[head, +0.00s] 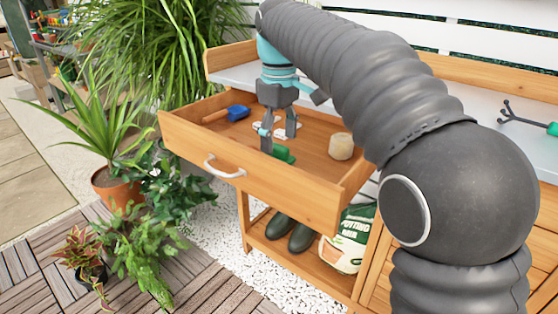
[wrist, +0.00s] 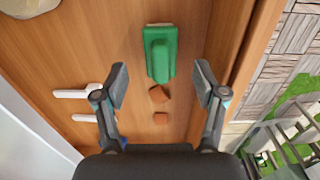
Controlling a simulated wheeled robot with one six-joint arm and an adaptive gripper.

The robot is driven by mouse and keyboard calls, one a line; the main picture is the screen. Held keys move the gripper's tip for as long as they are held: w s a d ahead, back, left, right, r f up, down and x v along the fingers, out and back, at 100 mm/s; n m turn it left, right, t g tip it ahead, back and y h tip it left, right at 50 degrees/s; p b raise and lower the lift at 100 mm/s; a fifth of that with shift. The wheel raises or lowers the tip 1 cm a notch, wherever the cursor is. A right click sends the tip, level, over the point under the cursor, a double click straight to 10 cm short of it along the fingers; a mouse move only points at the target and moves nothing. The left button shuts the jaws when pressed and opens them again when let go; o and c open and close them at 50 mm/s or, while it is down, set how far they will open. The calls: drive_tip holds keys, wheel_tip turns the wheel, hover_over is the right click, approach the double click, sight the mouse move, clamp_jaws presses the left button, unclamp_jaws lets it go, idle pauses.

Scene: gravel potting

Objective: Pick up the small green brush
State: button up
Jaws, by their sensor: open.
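The small green brush (head: 284,155) lies on the floor of the open wooden drawer (head: 250,180), near its front wall. In the wrist view the green brush (wrist: 160,54) lies ahead of the fingertips and roughly midway between them. My gripper (head: 279,138) reaches down into the drawer beside the brush, open and empty. In the wrist view my gripper (wrist: 160,85) has its two fingers wide apart, with the brush's near end close to the gap. In the head view my gripper partly hides the brush.
A blue scoop (head: 238,112), white labels (head: 262,126) and a twine roll (head: 341,146) lie in the drawer. Two reddish shards (wrist: 159,94) lie just behind the brush in the wrist view. The drawer walls surround my gripper. Potted plants (head: 118,186) stand to the left.

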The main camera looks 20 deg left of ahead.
sight(279, 145)
wheel_tip(279, 145, down, 5)
drive_tip(key=shift+b, duration=0.5)
drive_tip(key=shift+c, duration=0.3)
drive_tip(key=c, duration=1.2)
